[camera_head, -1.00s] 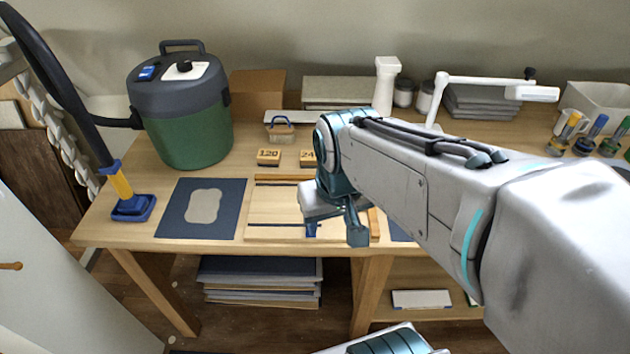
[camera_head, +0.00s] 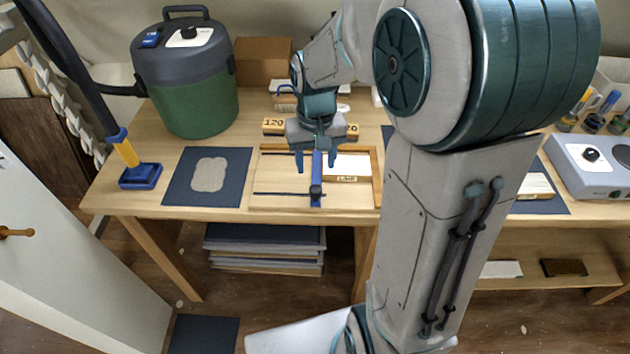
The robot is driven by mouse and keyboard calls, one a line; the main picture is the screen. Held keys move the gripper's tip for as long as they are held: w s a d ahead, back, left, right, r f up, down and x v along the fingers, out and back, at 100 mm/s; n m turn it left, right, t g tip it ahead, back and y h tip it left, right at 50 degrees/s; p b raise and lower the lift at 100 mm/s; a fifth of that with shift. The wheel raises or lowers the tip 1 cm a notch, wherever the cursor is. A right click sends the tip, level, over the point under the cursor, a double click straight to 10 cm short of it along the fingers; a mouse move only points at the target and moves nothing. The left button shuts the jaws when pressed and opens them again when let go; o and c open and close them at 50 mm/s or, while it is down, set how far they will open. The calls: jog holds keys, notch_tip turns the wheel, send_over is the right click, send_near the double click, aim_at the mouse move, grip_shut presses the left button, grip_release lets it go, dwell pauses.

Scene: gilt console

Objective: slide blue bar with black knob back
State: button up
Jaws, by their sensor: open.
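The blue bar (camera_head: 317,170) stands upright in the picture, across a light wooden board with a raised frame (camera_head: 281,198) on the table. Its black knob (camera_head: 316,190) is near the bar's front end. My gripper (camera_head: 317,164) is open above the board, with its fingers on either side of the bar's back part. The knob lies in front of the fingertips and is not between them. I cannot tell whether the fingers touch the bar. The bar's back end is hidden under my gripper.
A white labelled block (camera_head: 349,167) lies right of the bar inside the frame. Wooden number blocks (camera_head: 273,126) stand behind. A dark blue mat (camera_head: 238,180) lies to the left, with a green vacuum canister (camera_head: 197,107) behind it. My arm hides the table's right middle.

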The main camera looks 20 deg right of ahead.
aim_at(315, 188)
notch_tip(315, 188, down, 8)
jog(key=shift+f, duration=0.1)
jog(key=shift+c, duration=0.3)
grip_shut()
